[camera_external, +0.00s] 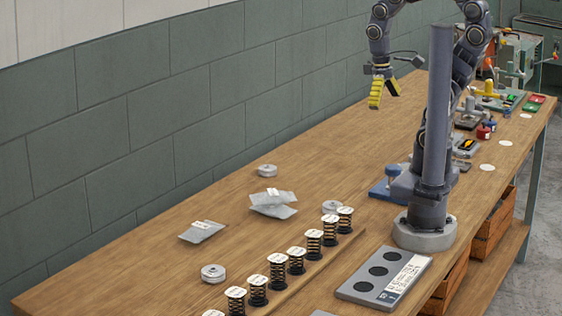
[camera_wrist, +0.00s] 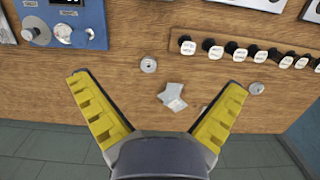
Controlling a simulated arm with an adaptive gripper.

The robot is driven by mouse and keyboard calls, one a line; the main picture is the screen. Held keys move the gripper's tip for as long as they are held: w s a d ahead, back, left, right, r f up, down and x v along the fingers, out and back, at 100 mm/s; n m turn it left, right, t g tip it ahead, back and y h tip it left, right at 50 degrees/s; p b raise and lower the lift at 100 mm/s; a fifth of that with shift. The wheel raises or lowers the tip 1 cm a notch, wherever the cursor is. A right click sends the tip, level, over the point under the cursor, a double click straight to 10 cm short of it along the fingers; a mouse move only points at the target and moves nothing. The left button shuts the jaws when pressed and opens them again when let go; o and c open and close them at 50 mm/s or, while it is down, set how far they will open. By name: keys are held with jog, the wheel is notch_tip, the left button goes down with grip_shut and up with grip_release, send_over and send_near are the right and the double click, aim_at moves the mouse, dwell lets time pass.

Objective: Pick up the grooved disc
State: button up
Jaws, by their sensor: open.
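Several small grey metal discs lie on the wooden bench, and I cannot tell which one is grooved. In the external view, one disc (camera_external: 267,170) lies near the wall side, another disc (camera_external: 332,206) lies beside the far end of the spring row, and a third disc (camera_external: 213,273) lies nearer the camera. The wrist view shows one disc (camera_wrist: 148,64) between my open fingers and another (camera_wrist: 255,88) beyond the right finger. My gripper (camera_external: 385,98), with yellow fingers, is high above the bench, open and empty; it also shows in the wrist view (camera_wrist: 157,84).
Black springs with white tops (camera_external: 296,260) stand in a row. Grey packets (camera_external: 273,204) lie between the discs, with another packet (camera_external: 202,231) nearby. A grey plate with holes (camera_external: 384,278) lies near the front edge. A blue fixture (camera_wrist: 62,24) stands at upper left in the wrist view.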

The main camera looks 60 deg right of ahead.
jog(key=shift+s+f, duration=0.25)
jog(key=shift+s, duration=0.55)
jog(key=shift+c, duration=0.8)
